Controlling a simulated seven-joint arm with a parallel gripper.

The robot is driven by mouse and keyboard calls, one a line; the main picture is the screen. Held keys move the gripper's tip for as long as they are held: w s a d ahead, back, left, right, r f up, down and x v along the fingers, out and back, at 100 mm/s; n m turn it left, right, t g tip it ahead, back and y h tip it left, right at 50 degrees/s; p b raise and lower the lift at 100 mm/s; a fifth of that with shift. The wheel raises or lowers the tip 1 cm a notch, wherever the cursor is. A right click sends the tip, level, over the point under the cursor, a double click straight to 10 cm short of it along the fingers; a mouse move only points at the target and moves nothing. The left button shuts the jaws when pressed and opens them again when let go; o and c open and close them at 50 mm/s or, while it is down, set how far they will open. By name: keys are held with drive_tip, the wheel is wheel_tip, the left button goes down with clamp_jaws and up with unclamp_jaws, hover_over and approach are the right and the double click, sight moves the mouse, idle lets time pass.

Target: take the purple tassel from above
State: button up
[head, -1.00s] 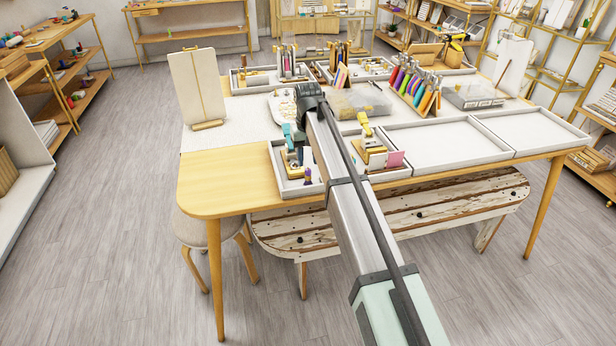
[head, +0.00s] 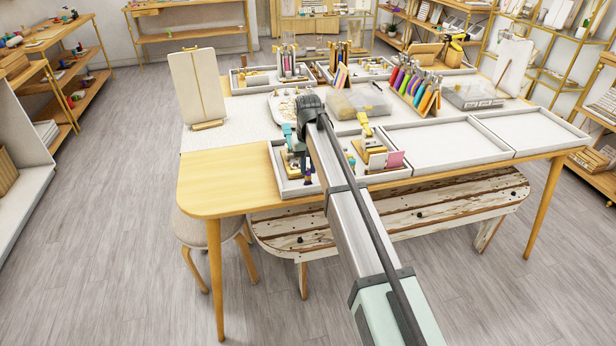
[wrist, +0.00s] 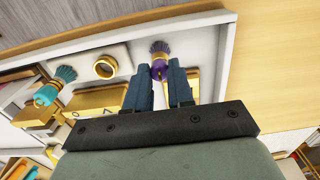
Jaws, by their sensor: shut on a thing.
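The purple tassel (wrist: 159,68) stands in a white tray in the wrist view, brush end toward the camera's top, with a gold band. My gripper (wrist: 160,76) is shut on it, with one dark finger on each side of its lower part. In the head view the tassel (head: 308,179) shows as a small purple thing in the near-left tray (head: 287,189), below my gripper (head: 305,160). My arm hides part of that tray.
The tray wall (wrist: 228,50) is close on the right. Empty trays (head: 432,147) stand to the right.

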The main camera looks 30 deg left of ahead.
sight(308, 170)
clamp_jaws()
drive_tip(key=shift+r, duration=3)
